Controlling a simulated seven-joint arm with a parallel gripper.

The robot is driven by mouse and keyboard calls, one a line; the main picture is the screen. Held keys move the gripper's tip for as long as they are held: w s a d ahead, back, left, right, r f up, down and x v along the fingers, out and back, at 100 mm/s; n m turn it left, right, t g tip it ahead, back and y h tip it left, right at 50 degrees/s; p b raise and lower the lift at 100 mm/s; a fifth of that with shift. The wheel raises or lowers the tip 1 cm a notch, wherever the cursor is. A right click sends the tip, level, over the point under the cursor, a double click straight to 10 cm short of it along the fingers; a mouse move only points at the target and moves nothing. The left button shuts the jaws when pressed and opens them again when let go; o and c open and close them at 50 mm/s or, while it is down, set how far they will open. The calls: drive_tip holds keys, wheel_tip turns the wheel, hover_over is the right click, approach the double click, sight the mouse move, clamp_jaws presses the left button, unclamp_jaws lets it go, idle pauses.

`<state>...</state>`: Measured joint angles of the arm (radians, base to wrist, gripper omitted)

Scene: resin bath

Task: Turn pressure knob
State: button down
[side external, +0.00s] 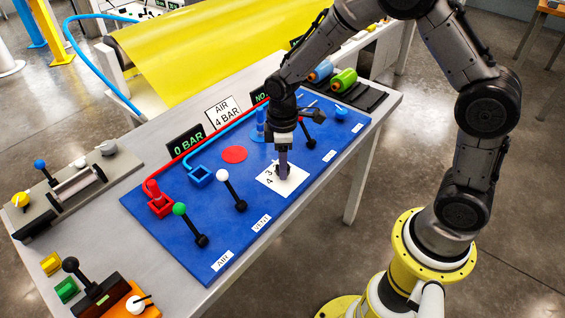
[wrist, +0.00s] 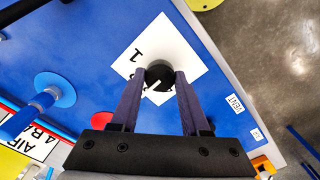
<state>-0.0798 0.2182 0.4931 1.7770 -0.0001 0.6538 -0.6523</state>
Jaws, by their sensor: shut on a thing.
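The pressure knob (wrist: 159,76) is a black round dial with a white pointer line. It sits on a white numbered card (side external: 268,183) on the blue panel (side external: 150,205). The card also shows in the wrist view (wrist: 178,42), where a 1 is readable; a 3 and a 4 show in the side view. My gripper (side external: 282,172) points down over the card, and its fingers hide most of the knob there. In the wrist view my gripper (wrist: 161,80) is shut on the knob, one finger on each side. A sign (side external: 222,112) reads AIR 4 BAR, and a display (side external: 186,141) reads 0 BAR.
A green-tipped lever (side external: 181,209) and a white-tipped lever (side external: 222,175) stand left of my gripper. A black lever (side external: 315,117) stands close behind it, right. Blue (side external: 201,176) and red (side external: 160,203) fittings carry hoses. A red disc (side external: 234,154) lies flat nearby.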

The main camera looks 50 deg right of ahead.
drive_tip(key=n, duration=0.6)
drive_tip(key=shift+r, duration=0.1)
drive_tip(key=n, duration=0.6)
drive_tip(key=shift+n, duration=0.3)
idle(0.3)
drive_tip(key=shift+c, duration=1.9)
unclamp_jaws()
wheel_tip(320, 180, up, 14)
